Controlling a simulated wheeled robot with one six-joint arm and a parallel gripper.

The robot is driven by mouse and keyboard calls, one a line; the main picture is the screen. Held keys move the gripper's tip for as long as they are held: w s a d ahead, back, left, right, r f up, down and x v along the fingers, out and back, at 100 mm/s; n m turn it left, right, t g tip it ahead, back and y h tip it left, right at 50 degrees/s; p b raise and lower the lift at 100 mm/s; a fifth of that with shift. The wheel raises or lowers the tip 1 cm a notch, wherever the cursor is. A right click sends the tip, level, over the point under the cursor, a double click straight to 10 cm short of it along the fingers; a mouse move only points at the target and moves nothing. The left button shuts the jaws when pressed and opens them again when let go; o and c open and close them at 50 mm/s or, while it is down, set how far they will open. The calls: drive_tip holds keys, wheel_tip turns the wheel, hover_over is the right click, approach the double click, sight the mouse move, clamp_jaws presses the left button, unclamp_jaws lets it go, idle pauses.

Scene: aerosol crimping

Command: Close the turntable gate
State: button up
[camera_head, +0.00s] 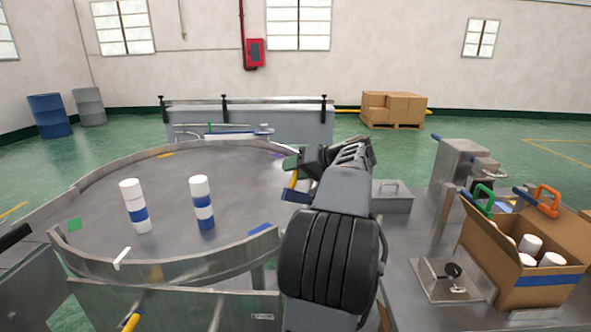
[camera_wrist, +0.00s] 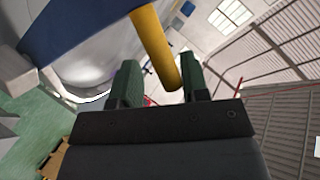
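The round metal turntable (camera_head: 170,215) is at the left in the head view, with a raised rim around it. A yellow handle (camera_head: 293,181) with a blue part (camera_head: 296,196) shows at its right side, beside my gripper (camera_head: 296,163). In the wrist view the yellow handle (camera_wrist: 155,48) hangs from a blue bar (camera_wrist: 80,22), its end at the gap between the green fingers of my gripper (camera_wrist: 163,88). The fingers are apart, with the handle nearer the right one. I cannot tell whether they touch it. My arm hides part of the rim and gate.
Two white cans with blue bands (camera_head: 134,205) (camera_head: 202,203) stand on the turntable. At the right, a worktable (camera_head: 415,300) carries an open cardboard box (camera_head: 540,285) with white cans and a metal press (camera_head: 455,165). A metal rail bench (camera_head: 250,122) stands behind the turntable.

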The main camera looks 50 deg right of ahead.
drive_tip(key=p+v, duration=0.1)
drive_tip(key=v, duration=1.2)
drive_tip(key=shift+s+r, duration=0.15)
drive_tip(key=shift+s, duration=0.2)
drive_tip(key=w+a+f+n+g+y+p, duration=0.1)
drive_tip(key=w+a+f+g+p, duration=0.15)
drive_tip(key=w+a, duration=0.55)
drive_tip(key=w+a+f+g+p, duration=0.2)
drive_tip(key=w+a+g+p, duration=0.15)
drive_tip(key=a, duration=0.75)
drive_tip(key=s+a+f+n+g+h+p, duration=0.1)
drive_tip(key=s+a+f+n+p, duration=0.1)
drive_tip(key=a, duration=0.8)
drive_tip(key=s+a+f+n+g+h+p, duration=0.2)
drive_tip(key=a+f, duration=0.4)
drive_tip(key=a, duration=0.4)
drive_tip(key=shift+s+a+n+h+p, duration=0.35)
drive_tip(key=shift+s+n+p, duration=0.4)
drive_tip(key=shift+n, duration=0.55)
drive_tip(key=shift+w, duration=0.1)
